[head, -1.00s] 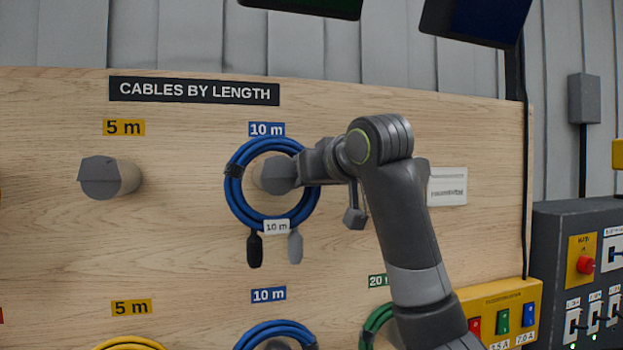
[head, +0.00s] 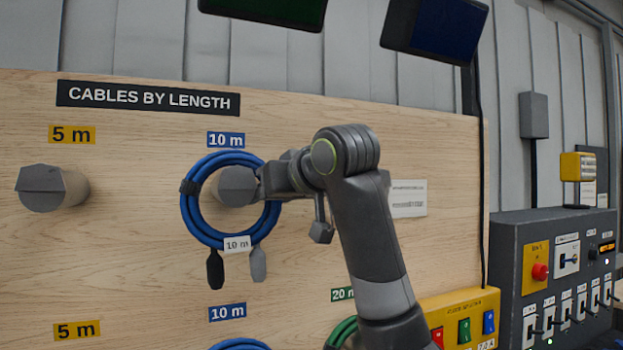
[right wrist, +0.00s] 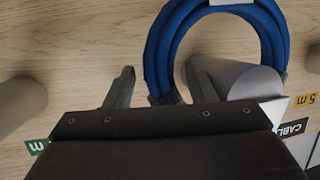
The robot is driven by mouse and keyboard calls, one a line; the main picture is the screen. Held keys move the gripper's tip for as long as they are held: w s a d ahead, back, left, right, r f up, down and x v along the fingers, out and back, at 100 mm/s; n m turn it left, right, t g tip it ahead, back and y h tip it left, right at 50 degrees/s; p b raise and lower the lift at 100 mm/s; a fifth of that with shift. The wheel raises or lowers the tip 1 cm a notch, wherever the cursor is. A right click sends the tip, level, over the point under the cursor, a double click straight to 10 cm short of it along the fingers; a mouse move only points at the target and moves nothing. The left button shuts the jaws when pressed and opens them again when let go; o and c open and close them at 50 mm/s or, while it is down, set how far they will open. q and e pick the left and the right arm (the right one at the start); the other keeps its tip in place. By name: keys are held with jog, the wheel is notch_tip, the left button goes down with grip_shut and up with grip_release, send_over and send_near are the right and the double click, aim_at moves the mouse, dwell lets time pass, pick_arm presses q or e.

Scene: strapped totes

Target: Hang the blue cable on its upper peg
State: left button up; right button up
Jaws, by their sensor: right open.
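The blue cable (head: 188,221) is a coiled ring with a "10 m" tag and two plugs hanging below. In the head view it encircles the grey upper peg (head: 233,187) under the upper "10 m" label. Whether its top rests on the peg is unclear. My right gripper (head: 263,184) reaches in from the right, beside the peg at the ring's right side. In the right wrist view, its fingers (right wrist: 160,68) are open, one on each side of the cable (right wrist: 158,48), with the peg (right wrist: 243,78) beside one finger. My left gripper is not in view.
A bare "5 m" peg (head: 50,188) is to the left. A lower blue cable (head: 240,344) and a green cable (head: 341,333) are below. A yellow switch box (head: 458,312) and grey control panel (head: 550,260) stand at the right.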

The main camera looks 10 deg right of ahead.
jog(key=b+v, duration=1)
jog(key=v, duration=0.6)
jog(key=shift+s+d+r, duration=0.15)
jog(key=shift+s+d, duration=0.05)
jog(key=shift+d, duration=0.05)
jog(key=shift+r, duration=0.1)
